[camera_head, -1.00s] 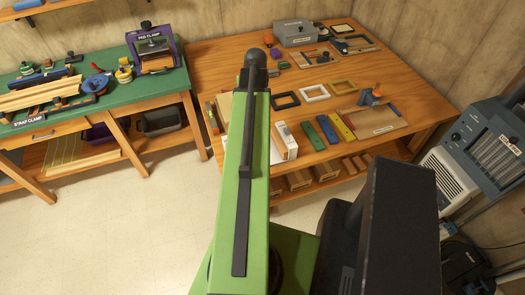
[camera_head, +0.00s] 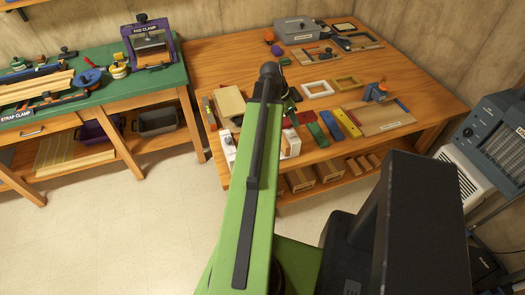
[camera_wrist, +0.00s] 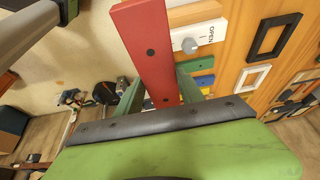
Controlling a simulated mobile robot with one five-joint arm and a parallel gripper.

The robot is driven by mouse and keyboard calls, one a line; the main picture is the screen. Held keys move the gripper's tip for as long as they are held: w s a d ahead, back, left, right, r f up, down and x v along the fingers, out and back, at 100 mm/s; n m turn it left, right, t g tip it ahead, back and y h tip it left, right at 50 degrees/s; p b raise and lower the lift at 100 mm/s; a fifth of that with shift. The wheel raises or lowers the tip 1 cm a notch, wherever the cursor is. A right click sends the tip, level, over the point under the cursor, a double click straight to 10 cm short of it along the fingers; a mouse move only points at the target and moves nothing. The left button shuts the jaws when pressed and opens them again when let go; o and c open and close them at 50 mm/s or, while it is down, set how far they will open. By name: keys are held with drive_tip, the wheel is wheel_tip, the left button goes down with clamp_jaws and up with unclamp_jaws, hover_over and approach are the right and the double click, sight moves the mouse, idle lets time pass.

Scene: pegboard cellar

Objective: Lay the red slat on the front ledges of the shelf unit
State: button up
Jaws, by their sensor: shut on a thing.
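The red slat (camera_wrist: 147,45), a flat bar with dark holes, is in my gripper (camera_wrist: 160,88) in the wrist view.
Green, blue and yellow slats (camera_head: 347,122) lie on the wooden table (camera_head: 420,85) right of my arm. A green bench (camera_head: 100,90) stands left, a grey machine (camera_head: 497,135) right. Floor at front left is clear.

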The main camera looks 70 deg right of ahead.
drive_tip(key=w+a+f+b, duration=0.5)
drive_tip(key=w+f+b, duration=0.5)
drive_tip(key=f+b, duration=0.2)
drive_tip(key=shift+w+a, duration=0.15)
drive_tip(key=shift+a, duration=0.15)
drive_tip(key=o, duration=1.5)
drive_tip(key=shift+c, duration=0.2)
drive_tip(key=p+v, duration=1.2)
drive_tip(key=v, duration=0.1)
drive_tip(key=shift+r, duration=0.15)
